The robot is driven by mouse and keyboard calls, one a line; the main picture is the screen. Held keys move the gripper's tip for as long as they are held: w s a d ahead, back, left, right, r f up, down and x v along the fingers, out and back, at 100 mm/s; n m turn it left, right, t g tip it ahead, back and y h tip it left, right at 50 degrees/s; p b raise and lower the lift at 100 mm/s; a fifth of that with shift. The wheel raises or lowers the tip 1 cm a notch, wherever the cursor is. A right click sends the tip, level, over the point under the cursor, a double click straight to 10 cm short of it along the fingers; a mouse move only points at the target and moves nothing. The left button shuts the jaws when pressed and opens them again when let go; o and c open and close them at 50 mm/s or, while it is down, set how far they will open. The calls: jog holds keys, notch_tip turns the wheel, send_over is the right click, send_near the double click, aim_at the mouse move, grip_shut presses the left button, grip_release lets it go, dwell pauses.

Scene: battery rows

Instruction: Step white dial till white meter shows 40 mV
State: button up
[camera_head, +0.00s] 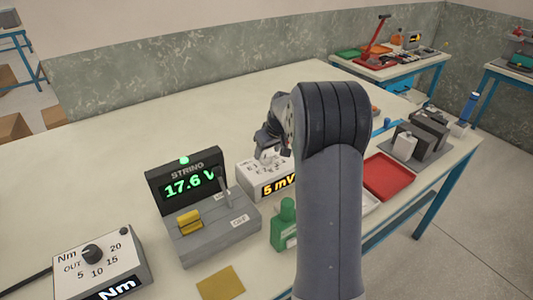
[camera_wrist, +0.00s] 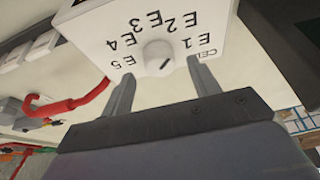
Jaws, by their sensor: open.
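The white meter (camera_head: 262,178) sits on the bench, its yellow-lit display (camera_head: 279,186) reading 5 mV. The white dial (camera_wrist: 158,58) shows in the wrist view on the meter's white face, with a short dark mark on it. The labels E1 to E5 and CELL, partly cut off, appear upside down around it; the mark seems to lie toward the E1 side. My gripper (camera_wrist: 160,70) is open, its fingertips on either side of the dial; I cannot tell whether they touch it. In the head view my arm hides the meter's right part and the dial.
Left of the meter stands a STRING display (camera_head: 186,184) reading 17.6 V on a grey base with a yellow block (camera_head: 189,221) and a lever. A green bottle (camera_head: 284,225) is close in front. An Nm dial box (camera_head: 95,262) is front left; a red tray (camera_head: 388,176) is right.

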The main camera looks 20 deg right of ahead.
jog(key=shift+x, duration=1.35)
jog(key=shift+c, duration=0.4)
jog(key=c, duration=0.9)
